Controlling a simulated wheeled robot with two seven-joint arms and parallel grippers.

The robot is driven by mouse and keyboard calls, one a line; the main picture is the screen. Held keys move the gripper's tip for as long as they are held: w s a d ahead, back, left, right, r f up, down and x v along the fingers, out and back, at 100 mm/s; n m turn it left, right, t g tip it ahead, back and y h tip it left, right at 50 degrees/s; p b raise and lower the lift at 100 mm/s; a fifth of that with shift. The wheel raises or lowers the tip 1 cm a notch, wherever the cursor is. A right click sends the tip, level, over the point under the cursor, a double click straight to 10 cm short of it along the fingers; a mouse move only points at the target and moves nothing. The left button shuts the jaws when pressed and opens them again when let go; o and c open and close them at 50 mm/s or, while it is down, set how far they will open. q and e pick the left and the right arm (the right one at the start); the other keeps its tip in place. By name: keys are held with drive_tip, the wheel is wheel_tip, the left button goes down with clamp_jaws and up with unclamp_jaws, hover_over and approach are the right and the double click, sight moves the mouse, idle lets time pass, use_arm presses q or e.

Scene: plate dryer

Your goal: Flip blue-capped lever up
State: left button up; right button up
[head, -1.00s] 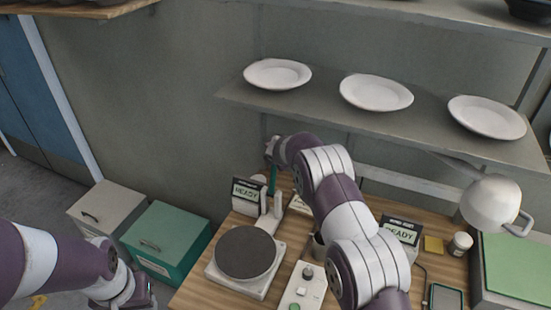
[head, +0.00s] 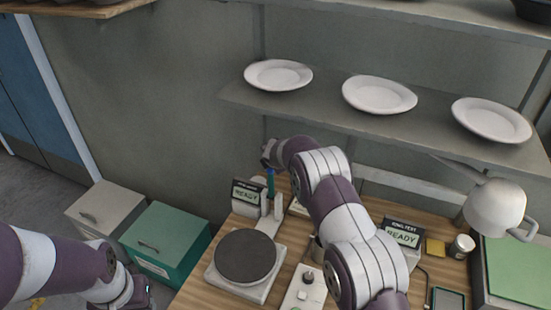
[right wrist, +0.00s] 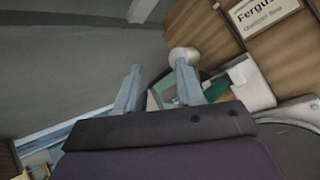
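My right gripper (head: 268,158) is at the back left of the wooden bench, above the left READY display. In the right wrist view its two fingers (right wrist: 158,86) stand apart, with nothing visible between them. A pale round knob (right wrist: 183,57) is at the tip of the right-hand finger; I cannot tell whether they touch. In the head view a thin blue upright piece (head: 271,182) shows just below the gripper; I cannot tell whether it is a finger or the lever. No blue cap is clearly visible. My left gripper (head: 138,296) is low at the left, its fingers unclear.
A hotplate-like unit with a dark disc (head: 246,257) is in front of the left READY display (head: 246,194). Another READY display (head: 402,236) is to the right, beside a lamp (head: 495,204). Plates stand on a shelf (head: 320,107) above. A green box (head: 166,240) is left.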

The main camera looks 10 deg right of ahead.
drive_tip(key=shift+s, duration=0.1)
drive_tip(key=b+v, duration=0.4)
drive_tip(key=v, duration=0.8)
drive_tip(key=shift+s+r, duration=0.2)
drive_tip(key=shift+r, duration=0.05)
